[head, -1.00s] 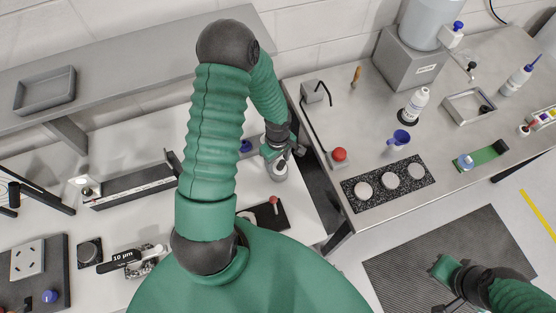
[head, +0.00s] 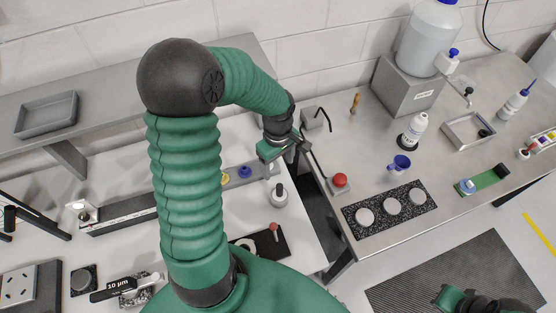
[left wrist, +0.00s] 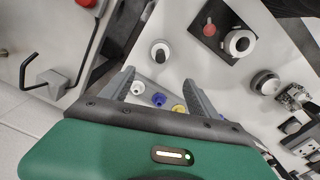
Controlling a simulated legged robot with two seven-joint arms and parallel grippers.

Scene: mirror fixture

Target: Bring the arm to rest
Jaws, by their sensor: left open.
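My left gripper (head: 284,150) is raised above the right end of the white table (head: 300,232), near the gap to the steel bench. In the left wrist view its two fingers (left wrist: 158,92) are spread apart with nothing held between them. A white cylinder with a dark top (head: 279,195) stands upright on the table below the gripper, apart from it; it also shows in the left wrist view (left wrist: 160,53). My left arm hides part of the table. Of my right gripper, only a green part (head: 450,298) shows at the bottom right; its fingertips are not clear.
A grey rail (head: 120,214) with a blue knob (head: 245,171) and a yellow one lies behind my left arm. A black plate with a red knob (head: 274,227) is nearer. The steel bench (head: 345,130) carries a red button (head: 340,181) and a bent rod close to the gripper.

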